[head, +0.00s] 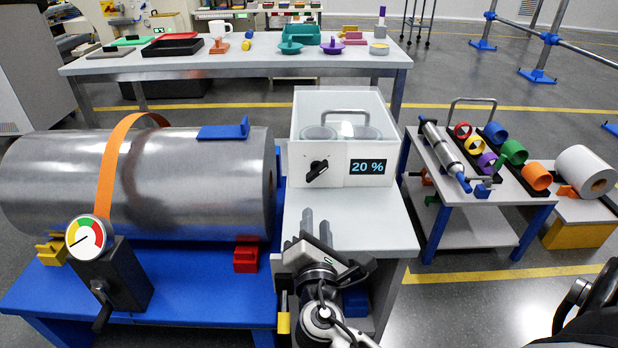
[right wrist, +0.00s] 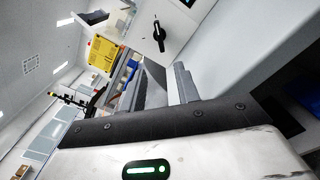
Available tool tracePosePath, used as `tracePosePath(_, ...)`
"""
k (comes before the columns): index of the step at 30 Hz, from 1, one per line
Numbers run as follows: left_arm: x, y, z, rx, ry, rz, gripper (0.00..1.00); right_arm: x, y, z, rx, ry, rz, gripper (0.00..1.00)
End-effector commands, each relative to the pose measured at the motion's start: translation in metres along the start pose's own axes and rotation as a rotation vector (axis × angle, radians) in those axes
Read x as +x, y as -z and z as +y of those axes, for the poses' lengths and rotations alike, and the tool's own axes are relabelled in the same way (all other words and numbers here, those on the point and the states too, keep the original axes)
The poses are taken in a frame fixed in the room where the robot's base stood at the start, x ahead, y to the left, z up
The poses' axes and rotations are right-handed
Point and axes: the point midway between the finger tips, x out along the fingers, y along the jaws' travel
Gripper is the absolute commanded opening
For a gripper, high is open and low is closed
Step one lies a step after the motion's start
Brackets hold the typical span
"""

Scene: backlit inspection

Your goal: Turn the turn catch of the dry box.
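The dry box (head: 304,157) is white with a clear lid and stands on a pale bench. Its turn catch (head: 317,170) is a black knob on the left of the front face, its grip slanting from lower left to upper right. The catch also shows in the right wrist view (right wrist: 159,33), beyond the fingertips. My right gripper (head: 316,226) is in front of and below the catch, fingers pointing towards the box. Its two fingers (right wrist: 168,78) stand apart with a narrow, empty gap, not touching the catch. My left gripper is not in view.
A display (head: 368,166) beside the catch reads 20 %. A steel cylinder (head: 200,180) with an orange strap lies on a blue stand to the left, with a dial gauge (head: 86,236) in front. A cart (head: 470,190) with coloured rings stands right. The bench top (head: 365,225) is clear.

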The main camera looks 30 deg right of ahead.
Motion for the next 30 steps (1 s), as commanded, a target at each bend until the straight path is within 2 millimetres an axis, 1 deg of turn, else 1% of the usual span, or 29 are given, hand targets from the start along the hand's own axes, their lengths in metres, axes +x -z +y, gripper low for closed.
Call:
tracePosePath(5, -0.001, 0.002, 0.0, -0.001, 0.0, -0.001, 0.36, 0.03, -0.002, 0.001, -0.002, -0.001, -0.003, 0.32)
tracePosePath(12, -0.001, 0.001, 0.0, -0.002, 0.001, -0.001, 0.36, 0.083, -0.001, 0.001, 0.001, 0.0, -0.002, 0.32)
tracePosePath(18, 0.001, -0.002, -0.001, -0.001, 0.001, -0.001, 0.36, 0.122, 0.0, 0.0, 0.002, 0.0, 0.0, 0.32)
tracePosePath(21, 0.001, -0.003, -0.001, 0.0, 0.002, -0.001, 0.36, 0.136, 0.0, -0.001, 0.002, 0.001, 0.001, 0.32)
tracePosePath(24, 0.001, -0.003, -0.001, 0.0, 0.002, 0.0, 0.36, 0.146, 0.0, -0.001, 0.003, 0.001, 0.002, 0.32)
tracePosePath(30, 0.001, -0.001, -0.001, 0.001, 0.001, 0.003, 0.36, 0.153, 0.0, -0.001, 0.004, 0.001, 0.003, 0.32)
